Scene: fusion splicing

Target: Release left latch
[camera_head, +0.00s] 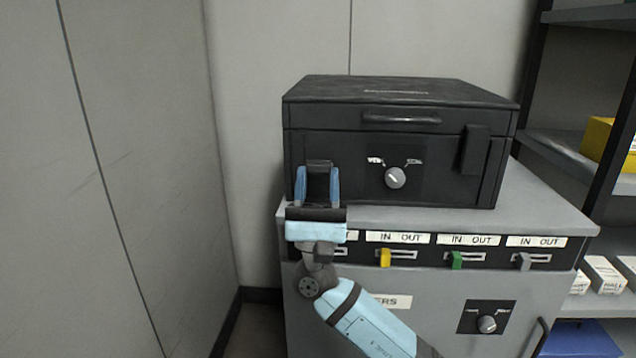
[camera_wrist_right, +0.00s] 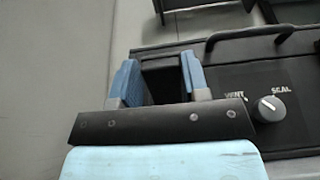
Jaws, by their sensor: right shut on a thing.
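A black case (camera_head: 345,140) with a closed lid stands on top of a grey cabinet. Its left latch (camera_head: 318,180) is a dark block on the left of the front face, and it also shows in the right wrist view (camera_wrist_right: 165,80). My right gripper (camera_head: 318,184) is shut on the left latch, with one blue finger on each side of it; the fingers show in the right wrist view (camera_wrist_right: 160,82) too. The right latch (camera_head: 475,150) is a dark block on the right of the front face, and no gripper touches it. My left gripper is not in view.
A vent/seal knob (camera_head: 395,177) is on the case front, right of my gripper, below the case handle (camera_head: 401,119). The grey cabinet (camera_head: 400,217) has coloured sliders below. A wall (camera_head: 130,180) is at left, shelves (camera_head: 570,150) at right.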

